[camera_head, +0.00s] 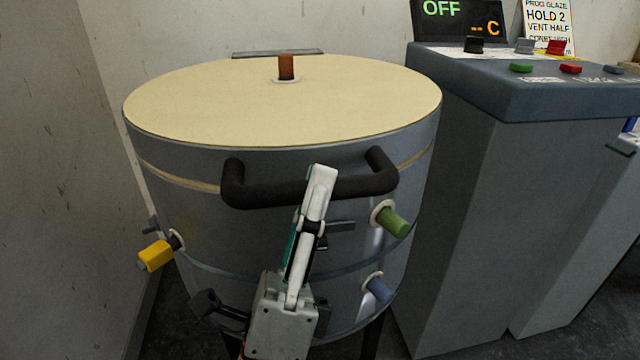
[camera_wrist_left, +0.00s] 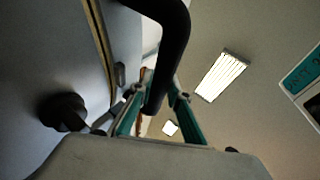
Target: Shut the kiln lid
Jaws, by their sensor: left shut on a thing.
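The round kiln (camera_head: 280,255) stands in front of me with its lid (camera_head: 240,110) lying level on top. A thin cream seam shows between lid and body at both sides; I cannot tell whether a small gap is left there. The dark bar handle (camera_head: 265,195) sticks out from the lid's front. My left gripper (camera_head: 317,188) is shut on the handle near its middle, its fingers pointing up. In the left wrist view the handle (camera_wrist_left: 168,55) runs down between the teal fingers of the gripper (camera_wrist_left: 160,108). My right gripper is not in view.
An orange plug (camera_head: 286,67) stands on the lid. Yellow (camera_head: 155,256), green (camera_head: 392,222) and blue (camera_head: 378,288) plugs stick out of the kiln's side. A grey control cabinet (camera_head: 470,200) stands close on the right, its display reading OFF. A wall is close on the left.

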